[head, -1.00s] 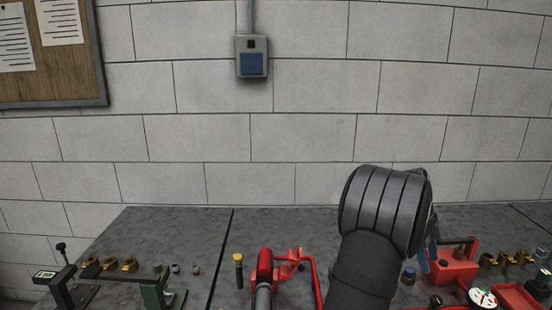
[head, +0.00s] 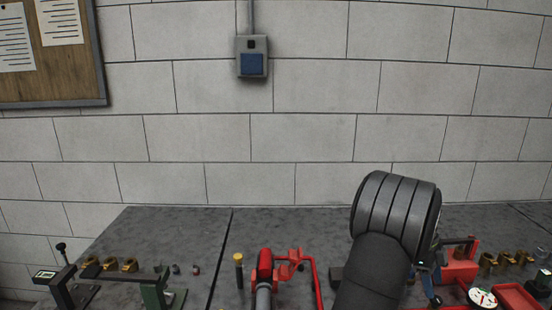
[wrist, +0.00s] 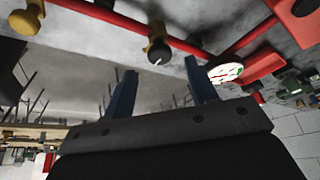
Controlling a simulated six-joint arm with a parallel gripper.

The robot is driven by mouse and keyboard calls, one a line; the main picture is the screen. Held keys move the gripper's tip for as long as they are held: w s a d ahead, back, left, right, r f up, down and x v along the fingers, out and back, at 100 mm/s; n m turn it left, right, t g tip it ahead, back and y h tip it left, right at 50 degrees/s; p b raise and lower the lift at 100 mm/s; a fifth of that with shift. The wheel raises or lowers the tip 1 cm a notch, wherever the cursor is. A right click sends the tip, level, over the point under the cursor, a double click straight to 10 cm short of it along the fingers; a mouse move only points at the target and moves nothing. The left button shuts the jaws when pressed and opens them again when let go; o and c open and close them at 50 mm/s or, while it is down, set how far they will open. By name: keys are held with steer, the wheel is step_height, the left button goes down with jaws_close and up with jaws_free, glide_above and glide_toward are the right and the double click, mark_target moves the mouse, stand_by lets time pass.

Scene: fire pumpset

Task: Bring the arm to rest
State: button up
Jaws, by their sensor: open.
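My arm (head: 385,240) rises from the lower edge right of centre in the head view, its thick grey joint in front of the wall. My gripper (wrist: 161,68) shows in the wrist view with two blue fingers spread apart and nothing between them. In the head view my arm mostly hides the gripper; only a bit of blue shows at its right. In the wrist view, a dark round knob (wrist: 158,50) on a red pipe lies beyond the fingertips. I cannot tell the gap between them.
The dark workbench (head: 330,225) holds a red pipe fitting (head: 265,268), a yellow-topped post (head: 239,262), a green-based stand (head: 153,290), brass fittings (head: 110,264), and a red block (head: 460,268) with a white gauge (head: 482,298) at right.

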mark_target(437, 299)
steer(key=x, duration=0.3)
steer(key=shift+s+d+f, duration=0.1)
steer(key=shift+f, duration=0.25)
steer(key=n, duration=0.2)
steer(key=n+t+h, duration=0.1)
steer(key=n, duration=0.1)
steer(key=shift+s+n, duration=0.2)
steer(key=shift+n, duration=0.1)
steer(key=n+t, duration=0.2)
steer(key=n, duration=0.2)
steer(key=shift+s+h, duration=0.1)
steer(key=shift+h, duration=0.2)
steer(key=n+t, duration=0.1)
steer(key=n, duration=0.3)
steer(key=shift+s+n+t, duration=0.2)
steer(key=shift+n+t, duration=0.2)
steer(key=shift+s+n+t+y, duration=0.1)
steer(key=shift+n+t+y, duration=0.55)
steer(key=shift+n, duration=1.35)
steer(key=shift+n, duration=0.3)
